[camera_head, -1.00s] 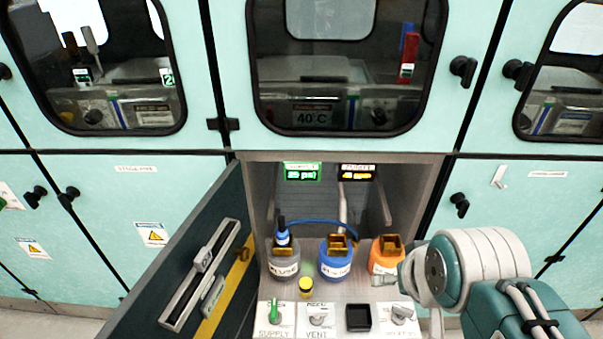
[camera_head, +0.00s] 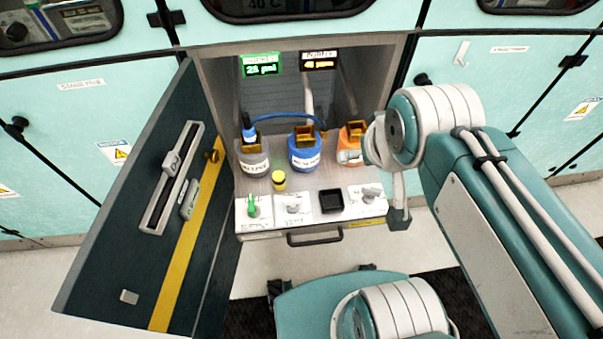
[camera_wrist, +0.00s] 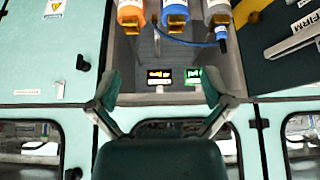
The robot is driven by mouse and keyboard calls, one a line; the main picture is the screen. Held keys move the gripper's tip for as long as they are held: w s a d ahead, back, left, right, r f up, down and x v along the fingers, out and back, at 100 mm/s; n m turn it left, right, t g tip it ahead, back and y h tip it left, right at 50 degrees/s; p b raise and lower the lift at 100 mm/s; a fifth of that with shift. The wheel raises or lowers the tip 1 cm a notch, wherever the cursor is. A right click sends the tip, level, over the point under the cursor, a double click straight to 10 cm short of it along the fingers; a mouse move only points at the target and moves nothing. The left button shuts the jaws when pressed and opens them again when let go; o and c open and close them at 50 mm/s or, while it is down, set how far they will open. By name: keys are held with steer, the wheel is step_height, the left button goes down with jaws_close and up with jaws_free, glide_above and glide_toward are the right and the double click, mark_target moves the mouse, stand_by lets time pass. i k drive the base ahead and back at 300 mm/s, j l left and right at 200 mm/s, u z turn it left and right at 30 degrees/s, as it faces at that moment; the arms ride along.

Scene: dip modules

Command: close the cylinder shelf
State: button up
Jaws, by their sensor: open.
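The cylinder shelf (camera_head: 322,178) is slid out of an open cabinet bay in the head view. Its front edge has a dark bar handle (camera_head: 315,238). A grey bottle (camera_head: 253,163), a blue bottle (camera_head: 304,155) and an orange bottle (camera_head: 350,153) stand upright on it. In the wrist view, which is upside down, my gripper (camera_wrist: 162,88) is open and empty, its two fingers apart. The orange bottle (camera_wrist: 130,12) and blue bottle (camera_wrist: 174,15) show beyond it. In the head view my arm is right of the shelf, and the fingers are hard to make out.
A dark hinged door (camera_head: 160,190) with a yellow stripe stands open on the left. A green display (camera_head: 261,64) and a yellow display (camera_head: 320,61) sit at the bay's back. A control panel (camera_head: 268,222) with knobs lines the shelf front. Floor (camera_head: 252,270) shows below.

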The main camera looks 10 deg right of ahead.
mark_target(333, 200)
steer(key=k+j+z, duration=0.15)
steer(key=j+z, duration=0.25)
steer(key=k+j+z, duration=0.1)
steer(key=z, duration=0.3)
steer(key=k+j+z, duration=0.15)
steer(key=k+z, duration=0.25)
steer(key=i, duration=0.05)
